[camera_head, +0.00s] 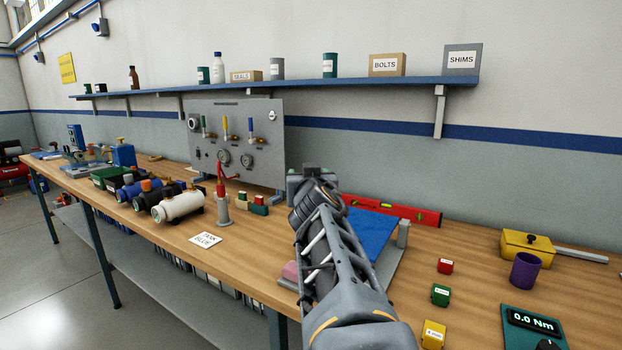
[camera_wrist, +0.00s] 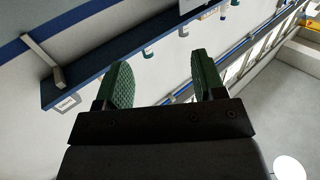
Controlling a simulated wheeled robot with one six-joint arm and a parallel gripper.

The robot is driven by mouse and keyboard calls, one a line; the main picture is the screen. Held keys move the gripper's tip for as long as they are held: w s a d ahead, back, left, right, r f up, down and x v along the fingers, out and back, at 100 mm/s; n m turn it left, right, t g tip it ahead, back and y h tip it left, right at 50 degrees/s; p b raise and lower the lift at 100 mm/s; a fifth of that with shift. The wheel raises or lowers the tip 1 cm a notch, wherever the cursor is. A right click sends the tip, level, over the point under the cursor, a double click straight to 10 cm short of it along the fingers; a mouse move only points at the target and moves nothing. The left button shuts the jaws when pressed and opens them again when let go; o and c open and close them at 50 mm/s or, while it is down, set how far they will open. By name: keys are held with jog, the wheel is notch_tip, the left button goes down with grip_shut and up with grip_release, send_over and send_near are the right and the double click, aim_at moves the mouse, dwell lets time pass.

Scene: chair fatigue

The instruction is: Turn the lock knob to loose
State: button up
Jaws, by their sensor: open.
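My gripper (camera_wrist: 163,80) is open and empty in the wrist view, its two green pads apart, with the wall and shelf beyond. In the head view my arm rises through the middle, and I cannot make out the fingers there. No lock knob can be picked out for certain. A grey panel (camera_head: 240,140) with coloured levers, gauges and small knobs stands at the back of the bench, left of my arm. A fixture with a blue plate (camera_head: 366,234) lies behind and right of my arm, which hides part of it.
The wooden bench (camera_head: 480,240) bears a red level (camera_head: 395,209), a purple cup (camera_head: 525,270), a yellow box (camera_head: 527,245), small coloured blocks and a torque display (camera_head: 533,325). Several cylinders, including a white one (camera_head: 178,206), lie at left. A blue shelf (camera_head: 300,84) runs above.

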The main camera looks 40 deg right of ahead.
jog(key=shift+s+a+r, duration=0.15)
jog(key=shift+s+a, duration=0.1)
jog(key=shift+w+a, duration=0.1)
